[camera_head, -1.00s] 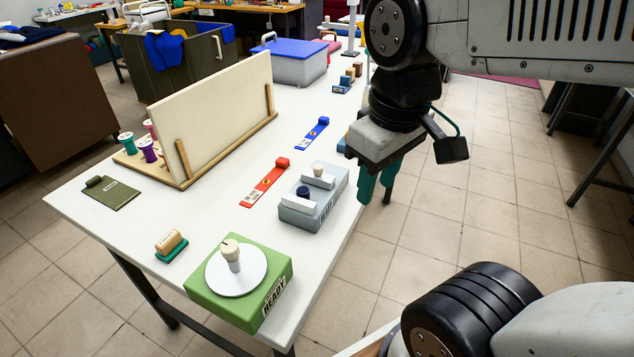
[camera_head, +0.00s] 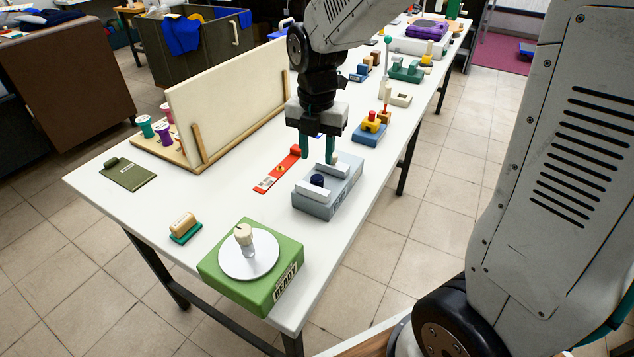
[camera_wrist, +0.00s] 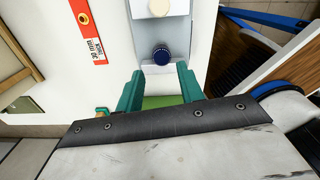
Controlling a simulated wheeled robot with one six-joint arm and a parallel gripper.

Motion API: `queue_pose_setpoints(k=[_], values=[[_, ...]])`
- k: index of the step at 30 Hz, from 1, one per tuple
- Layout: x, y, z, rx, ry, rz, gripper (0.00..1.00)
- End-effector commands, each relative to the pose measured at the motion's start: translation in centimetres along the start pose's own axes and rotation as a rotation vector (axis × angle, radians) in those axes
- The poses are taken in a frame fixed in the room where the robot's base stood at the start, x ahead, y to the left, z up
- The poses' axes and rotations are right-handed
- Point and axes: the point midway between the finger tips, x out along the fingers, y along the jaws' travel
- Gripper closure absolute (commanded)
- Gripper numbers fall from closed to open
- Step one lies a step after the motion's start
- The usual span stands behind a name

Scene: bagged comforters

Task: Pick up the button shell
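A grey-blue block (camera_head: 338,200) on the white table carries two pale holders. A navy round button-like piece (camera_head: 317,180) sits on the near holder, and it also shows in the wrist view (camera_wrist: 162,55). A cream round piece (camera_wrist: 159,7) is on the other holder, at the top edge of the wrist view; my finger partly hides it in the head view. I cannot tell which piece is the button shell. My gripper (camera_head: 318,152) is open and empty, its green fingers pointing down above the far part of the block. The wrist view shows the fingers (camera_wrist: 159,84) apart.
A red strip (camera_head: 277,170) lies left of the block. A green box (camera_head: 285,250) with a white disc and cream knob stands in front. An upright cream board (camera_head: 228,105) stands left. A blue fixture (camera_head: 368,134) is behind right.

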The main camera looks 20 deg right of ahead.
Motion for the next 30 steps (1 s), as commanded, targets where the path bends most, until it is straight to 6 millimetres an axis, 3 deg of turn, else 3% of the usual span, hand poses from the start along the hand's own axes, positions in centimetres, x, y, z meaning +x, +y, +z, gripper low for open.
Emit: queue_pose_setpoints(k=[12,21,25,30], values=[[5.6,-0.2,-0.3,0.003,0.002,-0.003,0.62],[6.1,-0.2,-0.3,0.004,0.000,0.000,0.62],[6.1,-0.2,-0.3,0.004,0.000,0.000,0.95],[6.1,-0.2,-0.3,0.004,0.000,0.000,0.99]])
